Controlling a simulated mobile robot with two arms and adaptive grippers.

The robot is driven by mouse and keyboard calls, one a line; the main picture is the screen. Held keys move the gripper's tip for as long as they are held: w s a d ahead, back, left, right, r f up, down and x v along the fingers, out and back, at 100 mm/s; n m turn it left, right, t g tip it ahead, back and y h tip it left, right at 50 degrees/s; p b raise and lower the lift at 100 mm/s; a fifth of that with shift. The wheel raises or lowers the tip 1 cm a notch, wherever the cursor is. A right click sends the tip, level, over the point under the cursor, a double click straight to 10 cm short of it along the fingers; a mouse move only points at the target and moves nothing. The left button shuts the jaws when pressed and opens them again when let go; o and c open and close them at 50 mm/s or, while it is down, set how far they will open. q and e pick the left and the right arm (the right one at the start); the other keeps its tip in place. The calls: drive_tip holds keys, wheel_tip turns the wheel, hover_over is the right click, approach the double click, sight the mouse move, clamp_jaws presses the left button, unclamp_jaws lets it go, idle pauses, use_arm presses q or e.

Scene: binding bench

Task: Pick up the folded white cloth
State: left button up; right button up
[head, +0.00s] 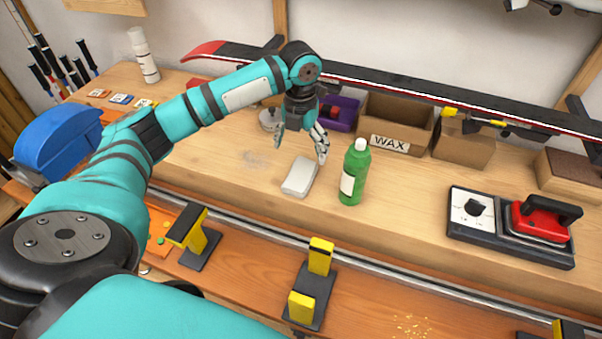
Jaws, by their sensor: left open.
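The folded white cloth (299,178) lies flat on the wooden bench near the middle of the head view. My left gripper (301,153) is open and points down over the cloth's far end, with one finger to each side. Nothing shows between the fingers above the cloth. I cannot tell the exact gap between fingertips and bench. My right gripper is not in view.
A green bottle (354,174) stands close to the right of the cloth. Behind are a WAX box (394,143), a purple bin (343,122) and a round tin (268,121). A red iron (541,220) sits at right. Yellow-black vises (314,285) line the front.

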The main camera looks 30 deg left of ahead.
use_arm(q)
hover_over(300, 174)
wheel_tip(300, 174, down, 4)
drive_tip(key=shift+w+f+p, duration=0.1)
drive_tip(key=shift+w+p, duration=0.05)
drive_tip(key=shift+p, duration=0.2)
wheel_tip(300, 174, down, 4)
drive_tip(key=shift+f+p, duration=0.1)
drive_tip(key=shift+p, duration=0.9)
drive_tip(key=shift+f, duration=0.45)
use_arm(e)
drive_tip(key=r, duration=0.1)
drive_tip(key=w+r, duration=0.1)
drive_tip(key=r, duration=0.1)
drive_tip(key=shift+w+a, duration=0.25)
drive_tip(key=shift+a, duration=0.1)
use_arm(q)
drive_tip(key=c, duration=1.2)
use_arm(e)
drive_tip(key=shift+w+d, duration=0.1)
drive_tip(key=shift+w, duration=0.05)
